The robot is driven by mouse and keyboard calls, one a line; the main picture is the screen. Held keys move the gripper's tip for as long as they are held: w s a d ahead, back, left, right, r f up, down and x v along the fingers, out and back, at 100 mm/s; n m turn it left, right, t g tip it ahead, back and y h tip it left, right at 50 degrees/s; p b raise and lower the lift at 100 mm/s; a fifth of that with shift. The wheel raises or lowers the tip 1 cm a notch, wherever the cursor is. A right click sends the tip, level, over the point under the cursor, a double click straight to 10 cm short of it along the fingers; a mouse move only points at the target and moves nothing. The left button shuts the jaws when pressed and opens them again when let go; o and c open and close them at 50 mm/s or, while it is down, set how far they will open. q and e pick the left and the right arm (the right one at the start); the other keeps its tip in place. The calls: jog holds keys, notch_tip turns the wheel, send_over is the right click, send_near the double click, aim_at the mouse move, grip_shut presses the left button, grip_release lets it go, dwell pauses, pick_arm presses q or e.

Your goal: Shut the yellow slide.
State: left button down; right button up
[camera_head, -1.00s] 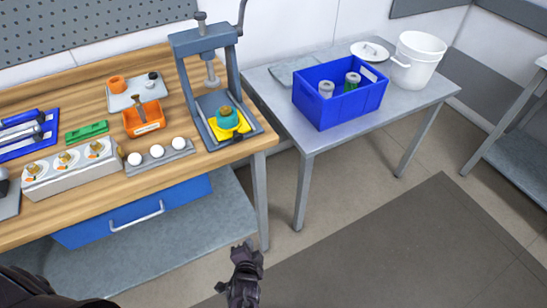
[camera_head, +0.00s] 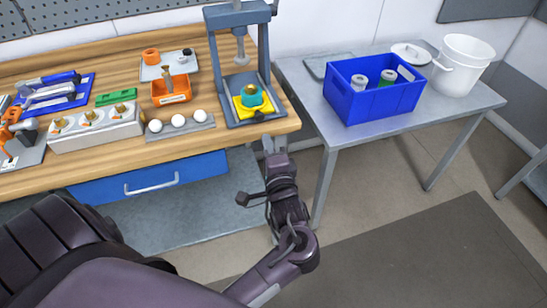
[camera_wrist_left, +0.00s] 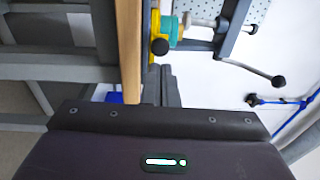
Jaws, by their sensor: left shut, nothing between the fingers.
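The yellow slide (camera_head: 240,108) sits low in the base of the grey-blue press (camera_head: 237,50), near the table's front right corner. A teal round part (camera_head: 251,97) with a brass-coloured top stands on it. In the left wrist view the slide's yellow edge (camera_wrist_left: 153,25), its black knob (camera_wrist_left: 160,46) and the teal part (camera_wrist_left: 173,31) show side-on. My left gripper (camera_head: 275,147) is shut and empty, in front of the table's right edge, apart from the slide. In the left wrist view its fingers (camera_wrist_left: 165,80) point toward the knob. My right gripper is not seen.
A row of white balls in a grey holder (camera_head: 180,130) and an orange bin (camera_head: 171,90) stand left of the press. A blue crate (camera_head: 350,103) with two cans and a white bucket (camera_head: 461,65) are on the metal table to the right.

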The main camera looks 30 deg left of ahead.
aim_at(260, 119)
pick_arm(q)
jog(key=x, duration=0.6)
jog(key=shift+w+a+p, duration=0.1)
jog(key=shift+a+p, duration=0.05)
jog(key=shift+p, duration=0.15)
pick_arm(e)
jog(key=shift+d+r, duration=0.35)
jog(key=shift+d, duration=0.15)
